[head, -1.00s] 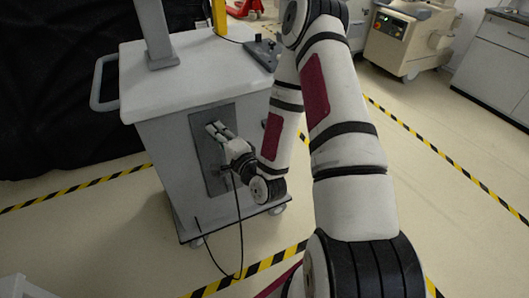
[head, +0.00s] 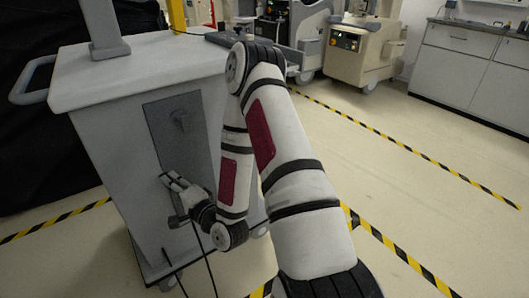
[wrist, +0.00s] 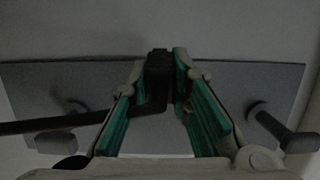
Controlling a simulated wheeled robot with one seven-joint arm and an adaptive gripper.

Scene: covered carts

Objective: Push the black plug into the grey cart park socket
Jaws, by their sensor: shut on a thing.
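The black plug (wrist: 158,72) is between the green-padded fingers of my gripper (wrist: 160,90) in the wrist view, which are shut on it. Its black cable (wrist: 50,123) runs to the left there and hangs down in the head view. My gripper (head: 170,180) is in front of the lower part of the dark grey panel (head: 160,128) on the cart's side. I cannot make out the socket's opening, and the plug and fingers cover part of the panel (wrist: 245,78). Whether the plug touches anything is unclear.
The grey cart (head: 95,130) has a push handle (head: 30,80). Hook-like pegs stand out from the panel on the left (wrist: 58,138) and right (wrist: 285,130) of my gripper. Floor to the right is clear.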

